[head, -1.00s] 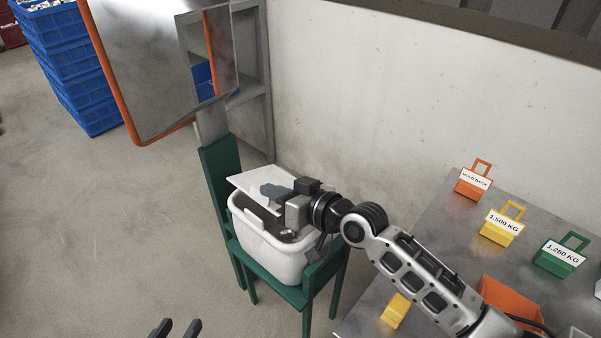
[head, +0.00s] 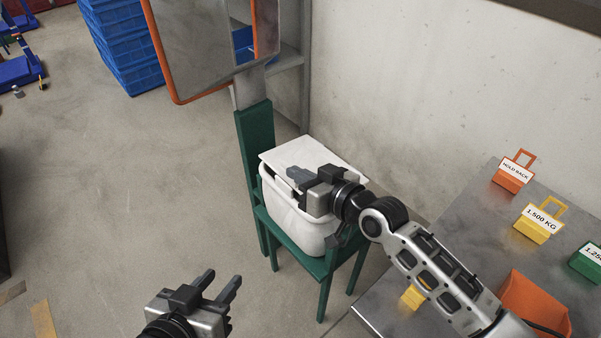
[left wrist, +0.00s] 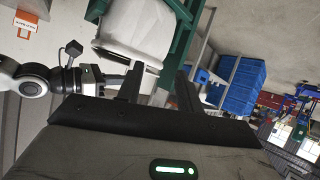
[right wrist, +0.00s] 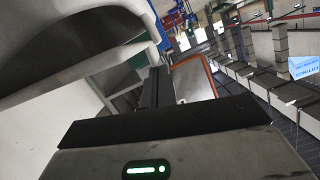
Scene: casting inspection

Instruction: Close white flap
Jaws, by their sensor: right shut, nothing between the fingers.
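The white flap (head: 296,152) lies nearly level across the top of the white bin (head: 285,208), which stands on a green chair (head: 255,135). A narrow dark gap shows under the flap's near edge by my right gripper. My right gripper (head: 293,174) is shut and empty, its fingers at the flap's near edge; whether they touch it I cannot tell. Its fingers show pressed together in the right wrist view (right wrist: 158,85). My left gripper (head: 224,281) is open and empty, low in front of the chair. The bin also shows in the left wrist view (left wrist: 130,45).
A metal table (head: 455,230) at right holds an orange tag block (head: 512,178), a yellow one (head: 535,228) and an orange bin (head: 530,305). An orange-framed mirror (head: 205,50) stands behind the chair. Blue crates (head: 125,50) are stacked at back left.

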